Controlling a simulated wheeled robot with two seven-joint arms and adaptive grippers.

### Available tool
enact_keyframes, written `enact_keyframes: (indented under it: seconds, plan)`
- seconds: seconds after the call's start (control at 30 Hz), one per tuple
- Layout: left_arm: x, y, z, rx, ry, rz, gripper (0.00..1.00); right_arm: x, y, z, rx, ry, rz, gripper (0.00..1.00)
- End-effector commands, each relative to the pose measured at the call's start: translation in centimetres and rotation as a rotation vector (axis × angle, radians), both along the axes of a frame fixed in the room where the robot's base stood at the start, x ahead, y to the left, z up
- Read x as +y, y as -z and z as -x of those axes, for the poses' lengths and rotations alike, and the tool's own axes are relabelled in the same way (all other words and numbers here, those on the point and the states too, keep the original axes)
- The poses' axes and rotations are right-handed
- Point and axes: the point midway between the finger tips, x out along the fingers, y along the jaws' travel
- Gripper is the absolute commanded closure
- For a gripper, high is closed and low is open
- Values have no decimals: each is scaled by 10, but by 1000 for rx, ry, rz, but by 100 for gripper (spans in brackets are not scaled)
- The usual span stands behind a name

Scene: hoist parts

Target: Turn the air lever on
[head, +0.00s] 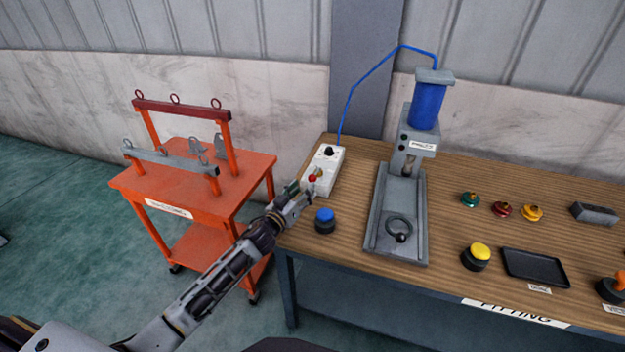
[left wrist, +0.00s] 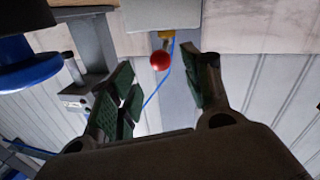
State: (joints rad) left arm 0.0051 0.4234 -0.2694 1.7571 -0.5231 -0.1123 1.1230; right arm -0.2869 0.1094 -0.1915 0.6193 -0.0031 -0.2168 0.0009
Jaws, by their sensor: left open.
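The air lever (head: 313,178) has a red ball knob and sits on the front of a white box (head: 330,160) at the left end of the wooden table. My left gripper (head: 300,191) is open and empty, just in front of the knob. I cannot tell whether a finger touches the ball. My right gripper is not in view.
A blue button (head: 325,221) stands close beside my left gripper. A grey press (head: 400,200) with a blue cylinder (head: 427,105) stands right of the box, joined to it by a blue hose. An orange cart (head: 190,185) stands to the left. Coloured fittings and a black tray (head: 535,266) lie further right.

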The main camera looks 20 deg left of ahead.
Motion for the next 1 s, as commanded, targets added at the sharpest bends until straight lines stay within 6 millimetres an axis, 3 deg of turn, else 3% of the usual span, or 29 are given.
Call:
enact_keyframes:
  seconds: [0.17, 1.0]
  plan:
    - [-3, -2, -14, -2, 0, 0, 51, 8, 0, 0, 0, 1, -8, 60]
    - [-16, 0, -67, -1, 0, 0, 51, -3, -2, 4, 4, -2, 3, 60]
